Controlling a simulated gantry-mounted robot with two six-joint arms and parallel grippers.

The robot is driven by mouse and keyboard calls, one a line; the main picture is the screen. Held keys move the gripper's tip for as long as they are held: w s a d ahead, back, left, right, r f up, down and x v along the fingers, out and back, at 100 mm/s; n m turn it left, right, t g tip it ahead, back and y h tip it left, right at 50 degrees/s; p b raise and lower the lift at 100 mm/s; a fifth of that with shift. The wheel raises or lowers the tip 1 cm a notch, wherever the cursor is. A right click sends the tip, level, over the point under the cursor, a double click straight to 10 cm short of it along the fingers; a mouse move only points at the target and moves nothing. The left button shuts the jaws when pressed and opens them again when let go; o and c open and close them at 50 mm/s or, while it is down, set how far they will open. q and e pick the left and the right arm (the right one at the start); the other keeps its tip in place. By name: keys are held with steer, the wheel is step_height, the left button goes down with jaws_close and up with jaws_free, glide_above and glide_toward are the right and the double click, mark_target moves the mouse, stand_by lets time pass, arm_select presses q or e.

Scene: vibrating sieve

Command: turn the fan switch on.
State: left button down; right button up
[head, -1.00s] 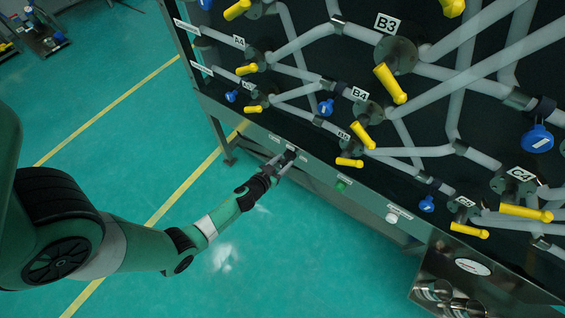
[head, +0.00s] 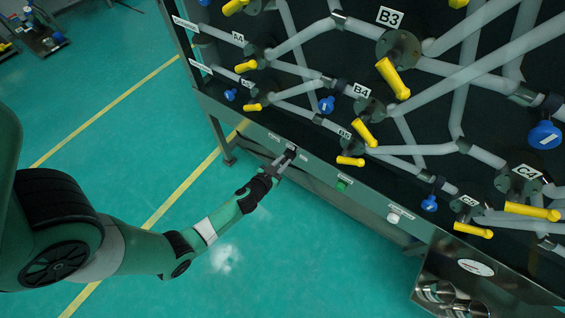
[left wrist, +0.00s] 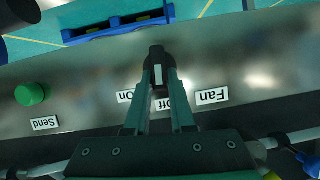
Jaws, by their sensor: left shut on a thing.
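The fan switch is a small black knob with a pale mark, in the left wrist view (left wrist: 156,54) at the fingertips. It also shows on the panel's lower rail in the head view (head: 291,153). Labels "On" (left wrist: 126,97), "Off" (left wrist: 165,104) and "Fan" (left wrist: 212,96) appear upside down around it. My left gripper (left wrist: 157,78) is shut on the knob, a finger on each side; in the head view the left gripper (head: 284,160) reaches the rail from the lower left. The fingers partly hide the knob. My right gripper is not in view.
A green button (left wrist: 30,94), labelled "Send" (left wrist: 44,124), stands on the same rail. A white button (head: 393,218) sits further right. Pipes with yellow handles (head: 393,78) and blue valves (head: 544,135) fill the panel above. The floor below the arm is clear.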

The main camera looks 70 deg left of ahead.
arm_select(q)
steer(key=shift+w+d+f+m+g+y+b, duration=0.2)
steer(key=shift+m+y+b, duration=0.55)
steer(key=shift+m+b, duration=0.55)
steer(key=shift+w+d+f+m+g+y+b, duration=0.1)
steer(key=shift+d+m+g+y+b, duration=0.15)
steer(key=shift+m+y+b, duration=0.8)
steer(key=shift+w+d+f+m+g+y+b, duration=0.2)
steer(key=shift+m+y+b, duration=0.3)
steer(key=shift+m+b, duration=1.05)
steer(key=shift+s, duration=0.1)
steer(key=c, duration=0.8)
jaws_free()
